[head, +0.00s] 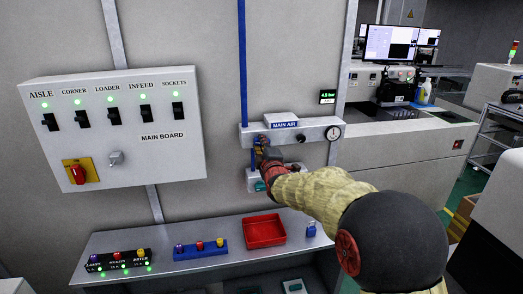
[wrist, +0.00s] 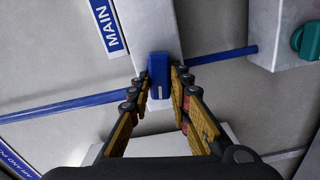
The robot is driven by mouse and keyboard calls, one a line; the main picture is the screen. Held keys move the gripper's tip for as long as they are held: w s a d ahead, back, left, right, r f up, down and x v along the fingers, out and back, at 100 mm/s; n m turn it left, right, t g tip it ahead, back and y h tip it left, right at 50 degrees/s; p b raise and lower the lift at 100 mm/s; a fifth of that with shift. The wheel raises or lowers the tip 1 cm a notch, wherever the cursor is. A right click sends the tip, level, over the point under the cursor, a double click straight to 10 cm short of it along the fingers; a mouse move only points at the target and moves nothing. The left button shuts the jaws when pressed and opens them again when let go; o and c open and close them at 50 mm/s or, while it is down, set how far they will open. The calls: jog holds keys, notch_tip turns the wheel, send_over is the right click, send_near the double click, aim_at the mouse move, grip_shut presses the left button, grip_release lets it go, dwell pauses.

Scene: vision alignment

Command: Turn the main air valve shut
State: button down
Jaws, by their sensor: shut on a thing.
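My gripper (head: 262,150) is at the unit's left end and largely hides the valve there. In the wrist view the blue valve handle (wrist: 158,72) is between the fingertips of my gripper (wrist: 159,83), which are shut on it. The handle looks crosswise to the blue pipe (wrist: 70,105), but its exact angle is hard to tell.
A lower box with a teal knob (wrist: 308,38) is close by; it also shows below my gripper in the head view. The main board (head: 120,140) with several switches is at left. A shelf (head: 140,238) below holds button boxes and a red tray (head: 264,231).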

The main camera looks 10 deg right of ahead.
jog(key=shift+f+n+b, duration=0.1)
jog(key=shift+n+b, duration=0.5)
jog(key=shift+n, duration=0.5)
jog(key=c, duration=1.6)
grip_release()
jog(key=shift+c, duration=0.2)
jog(key=s, duration=1.2)
